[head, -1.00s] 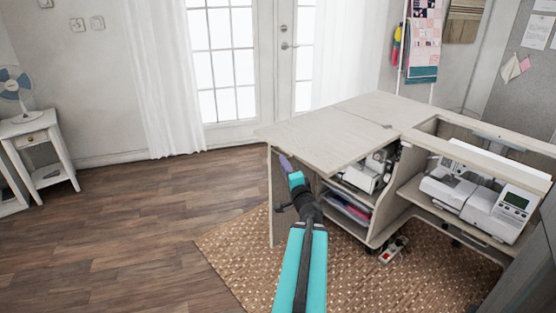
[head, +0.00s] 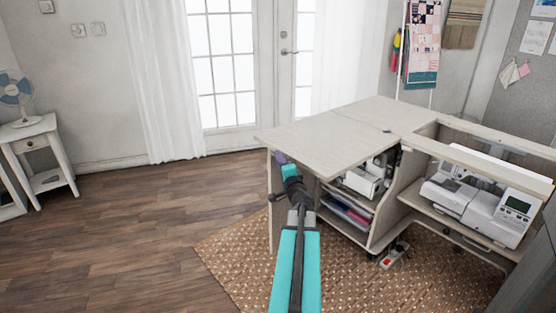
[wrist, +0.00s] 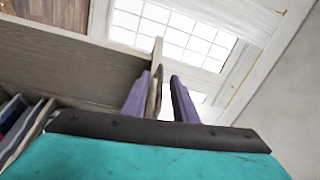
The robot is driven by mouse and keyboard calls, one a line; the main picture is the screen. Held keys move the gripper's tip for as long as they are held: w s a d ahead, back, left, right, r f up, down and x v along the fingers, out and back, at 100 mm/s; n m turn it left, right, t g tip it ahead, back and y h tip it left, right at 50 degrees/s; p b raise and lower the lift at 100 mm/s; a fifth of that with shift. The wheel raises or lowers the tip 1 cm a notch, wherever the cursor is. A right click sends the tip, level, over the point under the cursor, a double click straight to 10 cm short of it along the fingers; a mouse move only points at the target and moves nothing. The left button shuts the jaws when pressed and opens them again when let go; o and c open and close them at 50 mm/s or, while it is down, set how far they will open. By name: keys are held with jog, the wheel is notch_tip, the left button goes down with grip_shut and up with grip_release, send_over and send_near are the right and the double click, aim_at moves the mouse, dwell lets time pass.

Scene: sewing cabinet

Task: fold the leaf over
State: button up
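The leaf (head: 315,145) is the pale wooden flap at the left of the sewing cabinet (head: 388,205). It lies flat, level with the rest of the top. My gripper (head: 281,158) is at the leaf's front left edge, with the fingertips partly hidden there. In the wrist view, the purple fingers of my gripper (wrist: 161,98) stand apart, with the narrow edge of a wooden board (wrist: 155,70) between them. The board is close to the left finger, and a gap shows at the right finger. I cannot tell whether either finger touches it.
Shelves with a machine (head: 364,180) and coloured folders (head: 346,211) are under the top. A white sewing machine (head: 480,205) sits in the cabinet's right bay. A power strip (head: 394,256) lies on the woven rug (head: 235,250). The wooden floor (head: 130,225) at left is clear.

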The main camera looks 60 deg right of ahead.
jog(key=shift+w+d, duration=0.45)
jog(key=shift+w, duration=0.1)
grip_shut()
dwell(1.3)
